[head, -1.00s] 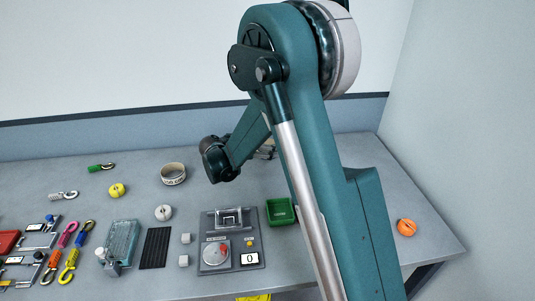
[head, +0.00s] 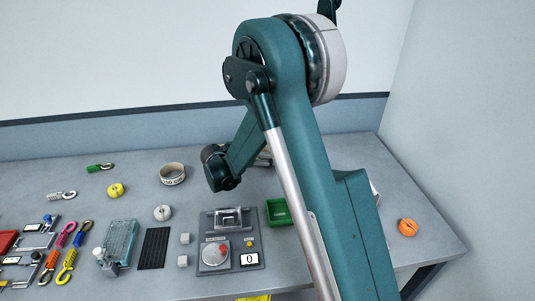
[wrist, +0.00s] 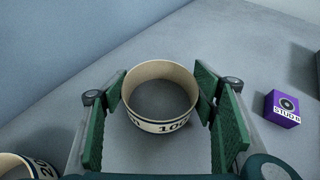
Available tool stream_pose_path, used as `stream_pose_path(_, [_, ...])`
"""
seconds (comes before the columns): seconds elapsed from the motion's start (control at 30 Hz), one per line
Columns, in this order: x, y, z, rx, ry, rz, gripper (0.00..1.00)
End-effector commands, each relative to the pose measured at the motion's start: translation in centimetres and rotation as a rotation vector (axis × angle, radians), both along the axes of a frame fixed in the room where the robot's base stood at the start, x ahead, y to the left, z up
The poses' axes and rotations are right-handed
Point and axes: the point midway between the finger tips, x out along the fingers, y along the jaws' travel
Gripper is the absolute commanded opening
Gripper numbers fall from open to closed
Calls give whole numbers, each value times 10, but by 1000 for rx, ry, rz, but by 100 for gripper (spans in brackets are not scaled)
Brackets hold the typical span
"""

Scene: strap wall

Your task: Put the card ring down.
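The card ring (wrist: 160,100) is a cream band with a dark stripe and the number 100, seen from above in the wrist view. It sits between the green pads of my gripper (wrist: 161,92), and both pads appear to touch its sides. My gripper looks shut on it. Bare grey table shows through the ring; I cannot tell how far its lower edge is from the table. In the head view my own arm hides the gripper and this ring.
A second printed ring (wrist: 25,168) stands at lower left in the wrist view. A purple box (wrist: 282,108) marked STUDS lies to the right. The head view shows a green tray (head: 279,211), an orange ball-like item (head: 408,228) and a scale-like device (head: 231,240). Table beyond the gripper is clear.

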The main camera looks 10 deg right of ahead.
Motion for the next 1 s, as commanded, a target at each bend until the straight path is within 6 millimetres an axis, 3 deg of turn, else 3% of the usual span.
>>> stream_pose_path(0.03, [0, 0, -1, 0, 0, 0, 61])
stream_pose_path(0.13, [0, 0, -1, 0, 0, 0, 73])
stream_pose_path(0.63, [0, 0, 4, 0, 0, 0, 73])
stream_pose_path(1.0, [-23, 32, 23, 0, 0, 1, 73])
